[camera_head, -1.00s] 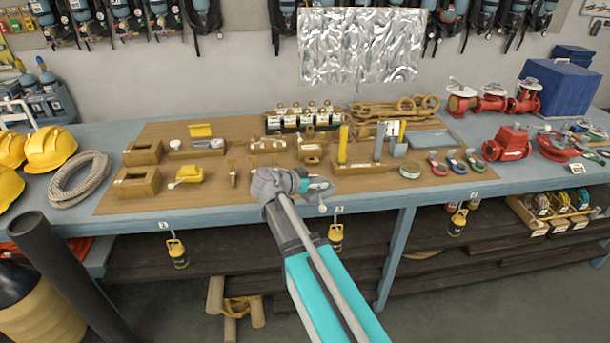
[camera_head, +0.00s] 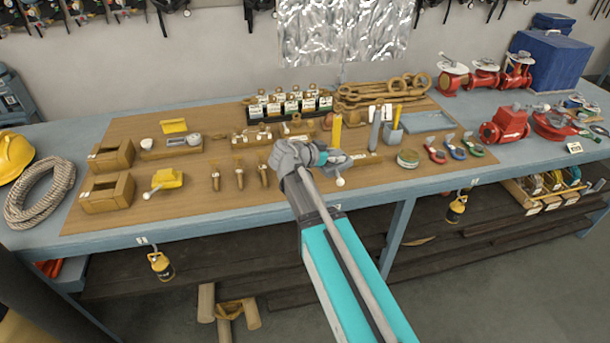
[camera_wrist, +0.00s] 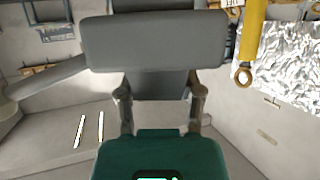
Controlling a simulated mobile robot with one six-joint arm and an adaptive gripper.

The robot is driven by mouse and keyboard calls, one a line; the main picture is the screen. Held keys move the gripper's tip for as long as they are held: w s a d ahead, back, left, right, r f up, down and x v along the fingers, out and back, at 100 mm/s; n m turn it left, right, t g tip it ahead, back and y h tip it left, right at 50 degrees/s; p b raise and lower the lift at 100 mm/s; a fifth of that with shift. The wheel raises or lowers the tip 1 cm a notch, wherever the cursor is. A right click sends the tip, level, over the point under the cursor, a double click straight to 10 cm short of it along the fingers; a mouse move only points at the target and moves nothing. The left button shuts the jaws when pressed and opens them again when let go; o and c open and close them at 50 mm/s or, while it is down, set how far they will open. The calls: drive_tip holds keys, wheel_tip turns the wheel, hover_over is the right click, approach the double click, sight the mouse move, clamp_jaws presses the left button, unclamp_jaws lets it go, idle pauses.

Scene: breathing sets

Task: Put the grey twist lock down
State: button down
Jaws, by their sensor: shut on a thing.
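My gripper (camera_head: 312,160) is above the brown board, near its front edge, in the head view. In the wrist view, the two fingers of my gripper (camera_wrist: 161,95) close on a dark grey blocky thing, taken to be the grey twist lock (camera_wrist: 155,42). A lighter grey bar reaches from it toward the left of that view. In the head view my wrist and fingers largely hide the held thing. Whether it touches the board cannot be told.
The brown board (camera_head: 120,212) lies on a blue-grey bench. A yellow post (camera_head: 336,133) and a grey post (camera_head: 375,130) stand behind my gripper. Wooden blocks and several small upright pieces are at left.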

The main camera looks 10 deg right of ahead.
drive_tip(key=shift+d, duration=0.15)
drive_tip(key=shift+w, duration=0.1)
drive_tip(key=shift+w+a, duration=0.2)
drive_tip(key=shift+a, duration=0.15)
drive_tip(key=w+a+n+t+y, duration=0.1)
drive_tip(key=w+a+n+t, duration=0.1)
drive_tip(key=a, duration=0.8)
drive_tip(key=w+a+r+n+t+y+p, duration=0.1)
drive_tip(key=w+a, duration=0.4)
drive_tip(key=a, duration=0.5)
drive_tip(key=shift+w+n+t+y, duration=0.3)
drive_tip(key=shift+n+t+y, duration=0.3)
drive_tip(key=shift+n+t, duration=0.4)
drive_tip(key=w+d+f+b, duration=0.7)
drive_tip(key=d+f+b, duration=0.2)
drive_tip(key=d, duration=0.1)
drive_tip(key=shift+w+d, duration=0.3)
drive_tip(key=shift+w, duration=0.05)
